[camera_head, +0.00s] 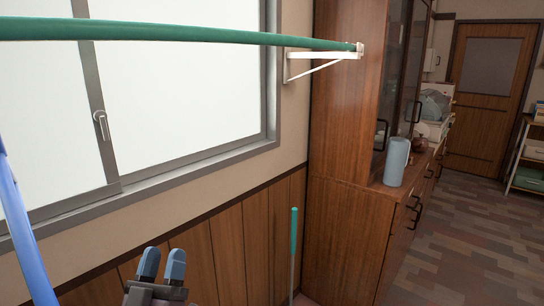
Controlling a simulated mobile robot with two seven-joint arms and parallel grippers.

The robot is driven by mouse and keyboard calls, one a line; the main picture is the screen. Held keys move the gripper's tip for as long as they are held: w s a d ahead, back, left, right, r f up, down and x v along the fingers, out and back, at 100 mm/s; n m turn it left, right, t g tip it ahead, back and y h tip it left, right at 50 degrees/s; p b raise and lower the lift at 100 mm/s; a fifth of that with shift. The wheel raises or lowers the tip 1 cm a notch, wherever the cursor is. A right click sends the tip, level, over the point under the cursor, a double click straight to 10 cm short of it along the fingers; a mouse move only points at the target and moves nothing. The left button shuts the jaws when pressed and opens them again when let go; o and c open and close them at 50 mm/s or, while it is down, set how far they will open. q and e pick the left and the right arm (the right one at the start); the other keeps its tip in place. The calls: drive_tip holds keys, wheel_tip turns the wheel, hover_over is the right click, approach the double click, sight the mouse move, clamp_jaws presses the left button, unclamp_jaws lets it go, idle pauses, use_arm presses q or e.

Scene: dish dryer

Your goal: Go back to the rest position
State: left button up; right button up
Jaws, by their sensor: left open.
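My left gripper (162,264) shows at the bottom of the head view, left of the middle. Its two blue-grey fingertips point up and stand a small gap apart. I see nothing between them. The gripper is in front of the wood-panelled wall below the window. My right gripper is not in view.
A green pole (200,34) crosses the top, meeting a white wall bracket (325,58). A blue bar (22,235) rises at the left. A green-handled stick (293,240) stands by the tall wooden cabinet (345,130). A blue cylinder (396,163) stands on its counter. Open floor (480,230) lies right.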

use_arm(q)
drive_tip(key=s+a+f+m+g+y+p, duration=0.1)
drive_tip(key=s+a+f+g, duration=0.3)
drive_tip(key=s+f+g, duration=0.3)
drive_tip(key=s+a+f+m+g+y+p, duration=0.1)
drive_tip(key=s+a+f+g, duration=0.3)
drive_tip(key=s+f, duration=1.3)
wheel_tip(320, 180, down, 6)
drive_tip(key=g+p, duration=0.1)
drive_tip(key=g, duration=0.2)
drive_tip(key=shift+s+m+g+y, duration=0.3)
drive_tip(key=shift+m+g+y, duration=0.1)
drive_tip(key=shift+f, duration=0.1)
